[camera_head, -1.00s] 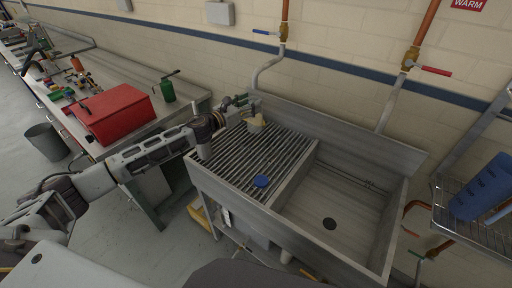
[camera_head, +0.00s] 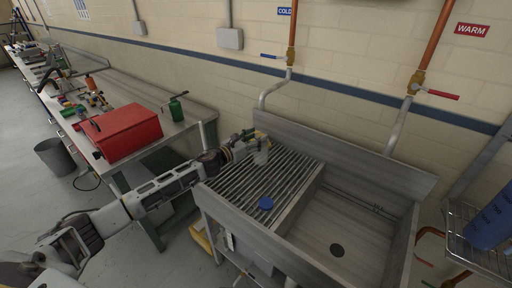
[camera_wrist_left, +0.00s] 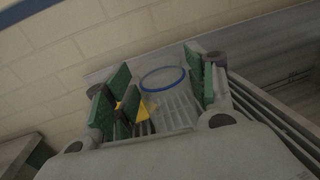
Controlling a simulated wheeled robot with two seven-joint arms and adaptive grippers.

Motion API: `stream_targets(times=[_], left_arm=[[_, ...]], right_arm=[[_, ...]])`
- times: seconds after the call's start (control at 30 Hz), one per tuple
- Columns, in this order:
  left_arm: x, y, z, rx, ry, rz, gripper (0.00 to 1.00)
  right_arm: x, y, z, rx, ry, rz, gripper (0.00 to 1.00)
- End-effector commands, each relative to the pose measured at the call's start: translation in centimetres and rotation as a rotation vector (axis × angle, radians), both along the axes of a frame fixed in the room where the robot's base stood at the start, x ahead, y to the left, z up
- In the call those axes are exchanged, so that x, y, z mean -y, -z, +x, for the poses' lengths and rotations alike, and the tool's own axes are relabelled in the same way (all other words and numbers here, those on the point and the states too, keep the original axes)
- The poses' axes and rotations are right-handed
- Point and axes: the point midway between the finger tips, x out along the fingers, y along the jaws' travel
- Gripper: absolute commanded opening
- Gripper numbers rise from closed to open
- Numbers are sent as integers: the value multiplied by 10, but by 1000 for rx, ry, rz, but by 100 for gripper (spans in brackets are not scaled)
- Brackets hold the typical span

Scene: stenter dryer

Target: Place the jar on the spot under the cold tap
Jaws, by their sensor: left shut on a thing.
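My left gripper (camera_head: 252,143) is over the back left part of the slatted draining board (camera_head: 236,183), shut on a clear jar (camera_head: 261,157). In the left wrist view, the jar's round blue rim (camera_wrist_left: 162,79) shows between the green finger pads (camera_wrist_left: 163,92). The cold tap (camera_head: 290,57) has a blue lever, and its grey pipe bends down to the wall behind the board, near the gripper. I cannot tell whether the jar touches the slats. My right gripper is not in view.
A red toolbox (camera_head: 128,131) and a green bottle (camera_head: 176,107) stand on the left bench. A wire shelf (camera_head: 480,243) is at right.

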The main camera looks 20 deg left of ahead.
Motion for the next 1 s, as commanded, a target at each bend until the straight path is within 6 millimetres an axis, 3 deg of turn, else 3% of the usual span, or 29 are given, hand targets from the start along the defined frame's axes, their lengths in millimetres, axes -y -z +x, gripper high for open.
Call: stream_targets(times=[0.37,0.73,1.0], left_arm=[[0,2,0,0,1,-1,30],[1,33,0,-1,1,-3,30],[0,38,0,0,0,-1,30]], right_arm=[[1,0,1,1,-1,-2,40],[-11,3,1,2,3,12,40],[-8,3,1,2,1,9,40]])
